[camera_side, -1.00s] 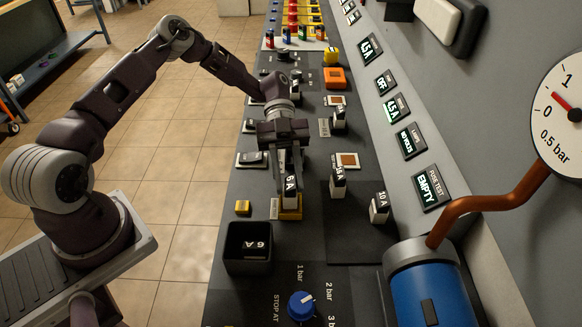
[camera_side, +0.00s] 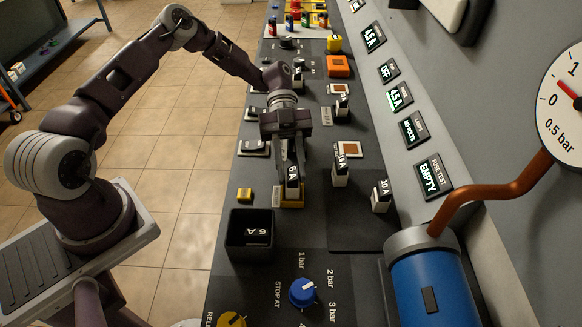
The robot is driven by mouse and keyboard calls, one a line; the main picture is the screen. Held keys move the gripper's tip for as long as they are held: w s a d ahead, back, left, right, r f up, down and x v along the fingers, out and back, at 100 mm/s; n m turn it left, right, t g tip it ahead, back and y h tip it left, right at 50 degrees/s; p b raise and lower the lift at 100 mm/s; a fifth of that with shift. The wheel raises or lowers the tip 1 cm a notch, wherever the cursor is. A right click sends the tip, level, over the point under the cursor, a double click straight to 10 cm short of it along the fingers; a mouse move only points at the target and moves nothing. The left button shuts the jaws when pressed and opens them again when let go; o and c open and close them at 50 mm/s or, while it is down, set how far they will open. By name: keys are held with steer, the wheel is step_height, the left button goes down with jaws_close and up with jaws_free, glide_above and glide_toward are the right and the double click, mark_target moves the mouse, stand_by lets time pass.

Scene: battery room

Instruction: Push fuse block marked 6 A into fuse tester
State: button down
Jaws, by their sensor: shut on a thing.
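The fuse block marked 6 A (camera_side: 292,181) stands upright, dark on top with a pale lower part. My gripper (camera_side: 292,165) points down and is shut on it. The fuse test display (camera_side: 433,176) on the sloped panel reads EMPTY.
A black open bin (camera_side: 236,242) in front holds a block with a 6 A-like label. A 10 A block (camera_side: 381,197) and another fuse block (camera_side: 340,172) stand to the right. A small yellow button (camera_side: 244,194) is left of the tester. A blue knob (camera_side: 302,292) is nearer.

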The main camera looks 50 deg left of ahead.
steer(key=shift+f, duration=0.55)
stand_by(0.4)
steer(key=c, duration=1.4)
jaws_free()
steer(key=v, duration=1.1)
